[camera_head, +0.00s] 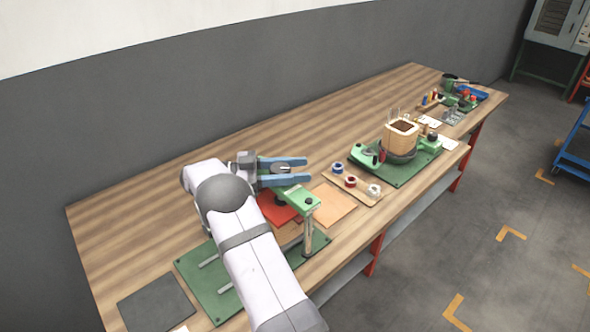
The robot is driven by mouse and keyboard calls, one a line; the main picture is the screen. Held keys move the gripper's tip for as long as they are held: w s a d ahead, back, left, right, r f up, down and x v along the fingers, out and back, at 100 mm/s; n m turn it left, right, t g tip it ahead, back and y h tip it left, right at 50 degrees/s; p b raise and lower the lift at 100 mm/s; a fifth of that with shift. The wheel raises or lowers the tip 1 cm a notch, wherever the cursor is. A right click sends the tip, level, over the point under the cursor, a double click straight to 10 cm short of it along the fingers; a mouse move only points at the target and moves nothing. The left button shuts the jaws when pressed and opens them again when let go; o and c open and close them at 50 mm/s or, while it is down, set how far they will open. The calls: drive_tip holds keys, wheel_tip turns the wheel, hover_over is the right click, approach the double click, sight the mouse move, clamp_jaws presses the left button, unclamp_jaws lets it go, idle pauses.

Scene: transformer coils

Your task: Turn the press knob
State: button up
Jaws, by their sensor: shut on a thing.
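The press has a green base plate (203,268), a green top arm (298,198) and a pale upright post (307,236). My gripper (304,170) reaches over the press from the left. Its two blue fingers lie on either side of a small round grey knob (281,169), the press knob, and are shut on it. The knob shows only in part between the fingers. A small dark cap (308,201) sits on the right end of the green arm. My arm hides much of the press base and its left side.
An orange-brown sheet (333,204) and a red sheet (273,209) lie by the press. A tray with several spools (350,182) and a green-based winding station (408,167) stand to the right. A dark mat (157,304) lies at front left. The table's back left is clear.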

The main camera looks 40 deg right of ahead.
drive_tip(key=shift+a+r+m+g+y, duration=0.1)
drive_tip(key=shift+m+g+y, duration=0.2)
drive_tip(key=shift+m, duration=0.1)
drive_tip(key=o, duration=1.1)
drive_tip(key=shift+c, duration=0.2)
wheel_tip(320, 180, up, 10)
drive_tip(key=p, duration=0.4)
